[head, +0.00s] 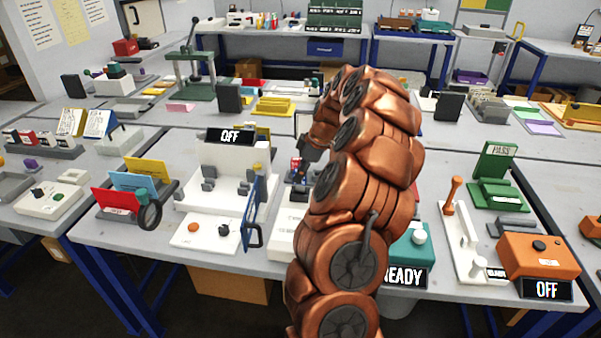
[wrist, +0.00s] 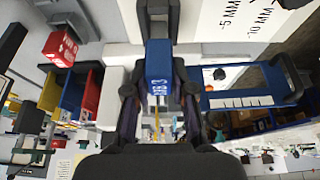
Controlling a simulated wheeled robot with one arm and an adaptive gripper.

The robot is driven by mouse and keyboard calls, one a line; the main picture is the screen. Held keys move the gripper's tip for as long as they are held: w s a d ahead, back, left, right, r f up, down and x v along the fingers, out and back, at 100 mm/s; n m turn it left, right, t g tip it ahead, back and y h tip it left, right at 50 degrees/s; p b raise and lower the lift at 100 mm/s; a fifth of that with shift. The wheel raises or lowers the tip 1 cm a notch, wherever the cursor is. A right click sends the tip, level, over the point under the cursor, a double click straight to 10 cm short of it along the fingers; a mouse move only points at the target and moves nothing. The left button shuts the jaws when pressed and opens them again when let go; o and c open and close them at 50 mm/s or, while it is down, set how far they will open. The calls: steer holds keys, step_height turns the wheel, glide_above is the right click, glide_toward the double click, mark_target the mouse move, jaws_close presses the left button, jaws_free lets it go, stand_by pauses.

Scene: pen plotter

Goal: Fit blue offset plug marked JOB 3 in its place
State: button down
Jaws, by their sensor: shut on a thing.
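The blue plug (wrist: 159,66) is in the wrist view, with white lettering on its near face that is only partly readable. My gripper (wrist: 159,88) is shut on it, one dark finger on each side. A grey upright part with a slot-like gap (wrist: 156,27) shows just beyond the plug; I cannot tell whether they touch. In the head view my copper arm hides most of the gripper and the plug. The white plotter (head: 225,180) stands left of the arm under an OFF sign. A white block with printed marks (head: 284,235) lies partly behind the arm.
A blue-framed panel with a handle (head: 254,212) stands upright at the plotter's right; it also shows in the wrist view (wrist: 250,99). Red, blue and yellow holders (head: 115,201) stand left. An orange box (head: 538,256) and a green PASS stand (head: 497,165) are at right.

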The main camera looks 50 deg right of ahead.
steer(key=shift+f+b, duration=1.35)
steer(key=shift+f, duration=0.2)
steer(key=c, duration=0.9)
jaws_free()
steer(key=shift+r, duration=0.1)
steer(key=v, duration=1.2)
steer(key=shift+a, duration=0.1)
